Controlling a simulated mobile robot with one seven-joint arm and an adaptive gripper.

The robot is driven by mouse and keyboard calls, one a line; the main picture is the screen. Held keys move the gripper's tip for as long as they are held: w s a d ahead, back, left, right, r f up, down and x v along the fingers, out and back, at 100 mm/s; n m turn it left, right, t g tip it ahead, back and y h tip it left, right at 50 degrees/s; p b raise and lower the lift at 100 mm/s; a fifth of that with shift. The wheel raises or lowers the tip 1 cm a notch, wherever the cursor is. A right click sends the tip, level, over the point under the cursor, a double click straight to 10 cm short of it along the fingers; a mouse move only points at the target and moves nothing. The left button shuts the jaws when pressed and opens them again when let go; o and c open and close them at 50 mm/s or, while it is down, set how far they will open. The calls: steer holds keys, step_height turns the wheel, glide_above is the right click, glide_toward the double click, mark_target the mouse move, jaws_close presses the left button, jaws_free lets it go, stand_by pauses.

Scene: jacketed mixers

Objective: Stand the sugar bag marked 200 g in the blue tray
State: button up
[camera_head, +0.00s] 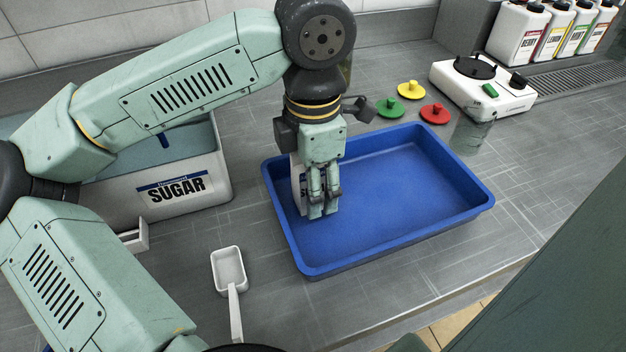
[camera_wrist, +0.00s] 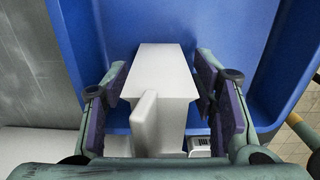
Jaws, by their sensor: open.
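The blue tray (camera_head: 420,230) lies on the grey counter. A white sugar bag (camera_head: 298,185) stands at the tray's left end, mostly hidden behind my gripper (camera_head: 322,212). Part of its dark label shows, but no weight mark is readable. In the wrist view the white bag (camera_wrist: 165,75) is between the open fingers of my gripper (camera_wrist: 163,100), with a visible gap on each side. The blue tray (camera_wrist: 235,30) lies beneath and around it in that view. My gripper is down inside the tray with its fingers open.
A white bin marked SUGAR (camera_head: 185,188) stands left of the tray. A white scoop (camera_head: 229,270) lies in front. Green (camera_head: 390,107), yellow (camera_head: 411,90) and red (camera_head: 434,114) lids and a white appliance (camera_head: 482,88) are behind. Several bottles (camera_head: 518,32) stand back right.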

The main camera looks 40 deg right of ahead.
step_height(320, 180, up, 12)
steer(key=shift+r, duration=0.2)
stand_by(0.4)
